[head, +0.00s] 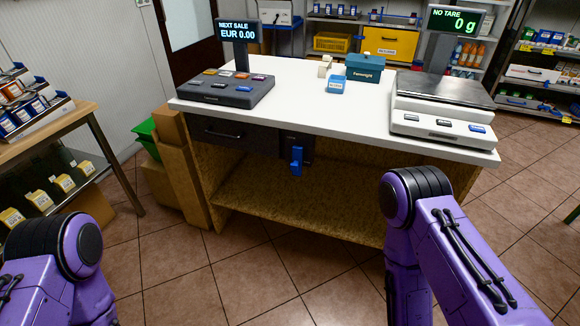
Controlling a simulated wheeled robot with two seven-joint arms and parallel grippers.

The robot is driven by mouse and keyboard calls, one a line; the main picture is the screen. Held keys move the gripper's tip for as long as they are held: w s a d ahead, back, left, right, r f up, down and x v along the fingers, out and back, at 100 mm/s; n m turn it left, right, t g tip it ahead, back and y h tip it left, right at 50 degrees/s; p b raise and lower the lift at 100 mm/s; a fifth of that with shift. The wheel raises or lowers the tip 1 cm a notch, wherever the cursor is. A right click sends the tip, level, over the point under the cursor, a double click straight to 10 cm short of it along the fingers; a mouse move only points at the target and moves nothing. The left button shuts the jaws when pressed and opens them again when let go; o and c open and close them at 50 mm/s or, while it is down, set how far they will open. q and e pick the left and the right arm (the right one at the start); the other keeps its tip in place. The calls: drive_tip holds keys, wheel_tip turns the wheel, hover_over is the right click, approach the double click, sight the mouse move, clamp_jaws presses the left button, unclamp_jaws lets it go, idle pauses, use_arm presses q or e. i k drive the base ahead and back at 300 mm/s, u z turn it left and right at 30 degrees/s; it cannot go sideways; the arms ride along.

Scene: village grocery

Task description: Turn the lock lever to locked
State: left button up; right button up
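The lock lever is a small blue handle (296,160) on a dark lock plate (299,143) under the front edge of the white counter. The blue handle points downward. The plate's small marking is too small to read. A dark drawer (219,134) with a bar handle sits just left of the plate. My purple arms show at the lower left and lower right, well short of the counter. Neither gripper is in the picture.
The white counter (316,95) carries a cash register (226,88), a scale (440,104), a teal Parmesan box (365,67) and a small blue box (336,84). Cardboard (180,165) stands left of the counter. A jar shelf (45,130) is at left. The tiled floor ahead is clear.

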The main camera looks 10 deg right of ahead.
sight(296, 166)
drive_tip(key=z, duration=0.3)
drive_tip(key=i, duration=0.65)
drive_tip(key=z, duration=0.6)
